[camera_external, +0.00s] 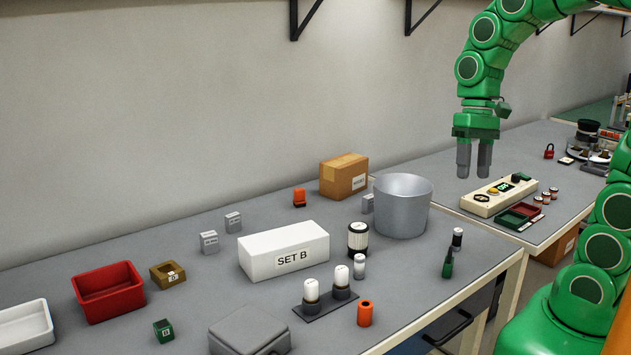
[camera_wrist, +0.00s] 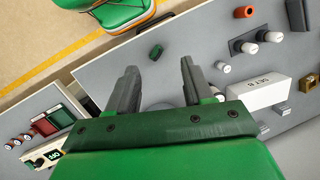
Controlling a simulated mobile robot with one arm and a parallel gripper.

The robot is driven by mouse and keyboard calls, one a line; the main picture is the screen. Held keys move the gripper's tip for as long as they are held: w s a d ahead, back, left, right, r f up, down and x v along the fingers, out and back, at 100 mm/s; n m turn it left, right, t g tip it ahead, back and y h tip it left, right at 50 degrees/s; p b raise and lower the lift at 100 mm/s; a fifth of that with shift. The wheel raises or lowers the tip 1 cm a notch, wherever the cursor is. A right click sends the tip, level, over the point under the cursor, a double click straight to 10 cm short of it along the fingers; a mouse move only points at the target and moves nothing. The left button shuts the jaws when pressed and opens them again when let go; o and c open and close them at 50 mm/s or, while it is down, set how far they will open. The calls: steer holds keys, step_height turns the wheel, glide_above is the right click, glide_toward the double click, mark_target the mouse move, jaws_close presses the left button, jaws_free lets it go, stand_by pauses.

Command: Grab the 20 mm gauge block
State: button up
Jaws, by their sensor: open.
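Several small grey blocks with labels could be gauge blocks: one (camera_external: 209,241) and another (camera_external: 233,222) stand left of and behind the white SET B box, and a third (camera_external: 367,204) stands partly hidden beside the grey metal pot. Their labels are too small to read, so I cannot tell which is 20 mm. My gripper (camera_external: 474,172) hangs pointing down, open and empty, high above the bench and to the right of the pot, well apart from the blocks. In the wrist view its two fingers (camera_wrist: 158,68) are spread with nothing between them.
The white SET B box (camera_external: 284,250), grey pot (camera_external: 402,208), cardboard box (camera_external: 343,176) and striped jar (camera_external: 358,238) crowd the middle. A red bin (camera_external: 108,291) is at left.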

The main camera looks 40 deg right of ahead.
steer(key=w+a+m+y, duration=0.15)
steer(key=w+a, duration=0.25)
steer(key=w, duration=0.4)
steer(key=w+a+m+y, duration=0.1)
steer(key=w+a+m, duration=0.15)
steer(key=w, duration=0.45)
steer(key=m+y, duration=0.6)
glide_above(239, 215)
steer(key=s+d, duration=0.8)
steer(key=d, duration=0.2)
step_height(239, 215, down, 10)
steer(key=w+a+f+m, duration=0.1)
steer(key=w+f, duration=0.2)
steer(key=w+a+f+m+y, duration=0.1)
steer(key=w+f, duration=0.2)
steer(key=f, duration=0.1)
steer(key=w+a+f+m+y, duration=0.1)
steer(key=w+a+f, duration=0.1)
steer(key=w+f, duration=0.1)
steer(key=shift+f+m+t+y, duration=0.25)
steer(key=shift+f+m+t, duration=0.05)
steer(key=shift+w+a+f, duration=0.2)
steer(key=shift+w+f, duration=0.05)
steer(key=shift+f, duration=0.4)
steer(key=shift+a+f, duration=0.1)
steer(key=shift+a, duration=0.05)
steer(key=shift+r+x, duration=0.2)
steer(key=shift+x, duration=3.55)
jaws_close()
steer(key=shift+r, duration=0.1)
